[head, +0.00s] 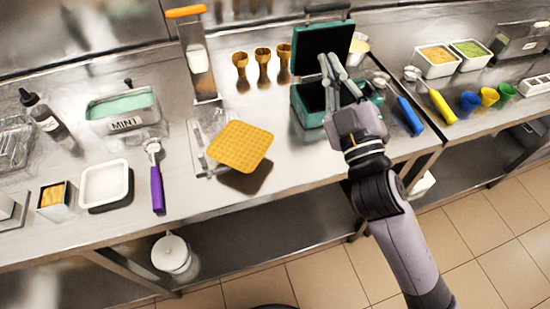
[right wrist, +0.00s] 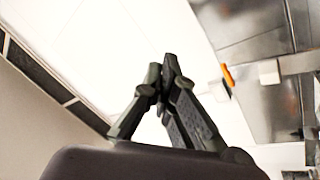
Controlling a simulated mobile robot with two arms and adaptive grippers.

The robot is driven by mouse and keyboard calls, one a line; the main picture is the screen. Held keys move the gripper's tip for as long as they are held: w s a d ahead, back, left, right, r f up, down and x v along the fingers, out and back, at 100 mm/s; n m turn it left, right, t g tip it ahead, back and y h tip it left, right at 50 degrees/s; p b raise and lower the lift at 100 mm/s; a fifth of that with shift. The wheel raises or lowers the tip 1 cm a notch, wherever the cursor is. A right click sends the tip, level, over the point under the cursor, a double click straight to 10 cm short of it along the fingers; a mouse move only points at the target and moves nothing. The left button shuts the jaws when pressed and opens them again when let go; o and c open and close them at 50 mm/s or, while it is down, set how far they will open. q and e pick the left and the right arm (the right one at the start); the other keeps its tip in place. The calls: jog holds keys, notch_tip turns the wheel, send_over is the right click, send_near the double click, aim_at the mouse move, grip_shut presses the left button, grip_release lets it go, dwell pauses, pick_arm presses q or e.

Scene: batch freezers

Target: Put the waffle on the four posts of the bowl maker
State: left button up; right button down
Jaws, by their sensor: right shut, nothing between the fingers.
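The waffle (head: 241,147) is a golden, gridded square with rounded corners. It lies tilted in the picture, raised above the counter, with a dark shadow below it. The bowl maker (head: 197,150) has a metal base beside and partly under the waffle, and a tall upright with an orange handle. The waffle hides its posts, so I cannot tell which ones it touches. My right gripper (head: 327,62) is in front of the open teal waffle iron (head: 309,104), right of the waffle. Its fingers are together and empty, as in the right wrist view (right wrist: 168,68). My left gripper is not in view.
Several waffle cones (head: 263,68) stand behind the waffle. A purple scoop (head: 157,188), a white container (head: 105,185) and a mint tub (head: 122,108) are on the left. Blue (head: 410,116) and yellow (head: 442,105) scoops lie right of my arm. Bare counter lies in front of the waffle.

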jog(key=s+a+r+n+g+y, duration=0.5)
jog(key=a+n+g+y, duration=0.2)
jog(key=n+y, duration=0.3)
jog(key=s+a+r+n+g+y, duration=0.55)
jog(key=a+n+y, duration=0.2)
jog(key=n, duration=0.55)
jog(key=s+a+f+n+g+h, duration=0.3)
jog(key=s+a+f+n+g, duration=0.2)
jog(key=n+g, duration=0.55)
jog(key=d+f+n+h, duration=0.35)
jog(key=f+h, duration=0.65)
jog(key=f, duration=0.4)
jog(key=w+d+f+t+h, duration=0.35)
jog(key=w+d+h, duration=0.5)
jog(key=d, duration=0.35)
jog(key=shift+y, duration=0.5)
jog(key=p+x, duration=0.3)
jog(key=x, duration=0.6)
jog(key=shift+f, duration=0.25)
jog(key=a, duration=0.1)
jog(key=w+a+p, duration=0.1)
jog(key=a+p, duration=0.1)
jog(key=shift+w+f, duration=0.25)
jog(key=shift+f, duration=0.1)
jog(key=shift+w+a+f, duration=0.2)
jog(key=shift+w+a, duration=0.1)
jog(key=shift+a, duration=0.2)
